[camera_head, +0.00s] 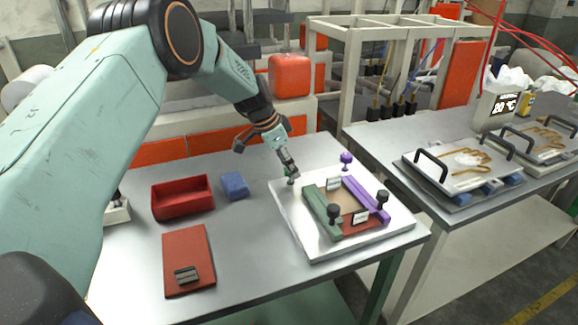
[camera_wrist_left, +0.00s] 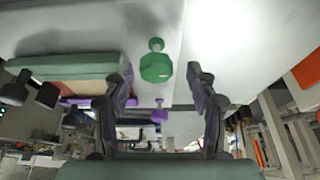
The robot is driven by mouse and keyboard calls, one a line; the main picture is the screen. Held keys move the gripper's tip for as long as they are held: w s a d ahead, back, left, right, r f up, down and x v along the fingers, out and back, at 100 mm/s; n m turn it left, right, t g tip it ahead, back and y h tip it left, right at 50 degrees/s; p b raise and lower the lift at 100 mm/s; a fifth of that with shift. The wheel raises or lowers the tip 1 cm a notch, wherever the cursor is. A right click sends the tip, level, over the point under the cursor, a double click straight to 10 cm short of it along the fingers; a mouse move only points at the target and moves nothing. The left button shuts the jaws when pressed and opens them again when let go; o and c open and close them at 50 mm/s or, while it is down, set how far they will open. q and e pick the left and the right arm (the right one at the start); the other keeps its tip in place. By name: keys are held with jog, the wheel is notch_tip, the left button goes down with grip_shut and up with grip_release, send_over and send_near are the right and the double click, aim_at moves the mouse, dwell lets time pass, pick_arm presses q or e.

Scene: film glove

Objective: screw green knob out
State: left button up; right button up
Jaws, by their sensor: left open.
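The green knob (camera_head: 291,181) stands at the back left corner of a white plate (camera_head: 285,207) on the near table. My left gripper (camera_head: 289,167) is right at the knob, pointing down, and partly hides it in the head view. In the left wrist view the green knob (camera_wrist_left: 156,67) shows between the two spread, open fingers, with a gap on each side. I cannot tell how deep it sits between them. The right gripper is not in view.
The plate carries a green bar (camera_head: 321,209), a purple bar (camera_head: 366,197), black knobs and a purple knob (camera_head: 346,158). A red bin (camera_head: 182,198), blue block (camera_head: 234,186) and red board (camera_head: 188,250) lie left. Table is clear between board and plate.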

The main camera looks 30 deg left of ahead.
pick_arm(q)
jog(key=shift+s+d+r, duration=0.15)
jog(key=shift+s+d, duration=0.05)
jog(key=shift+s, duration=0.2)
jog(key=shift+w, duration=0.25)
jog(key=shift+c, duration=0.6)
jog(key=shift+w+f, duration=0.15)
jog(key=shift+f, duration=0.2)
jog(key=c, duration=0.3)
jog(key=shift+s+r, duration=0.2)
jog(key=c, duration=0.7)
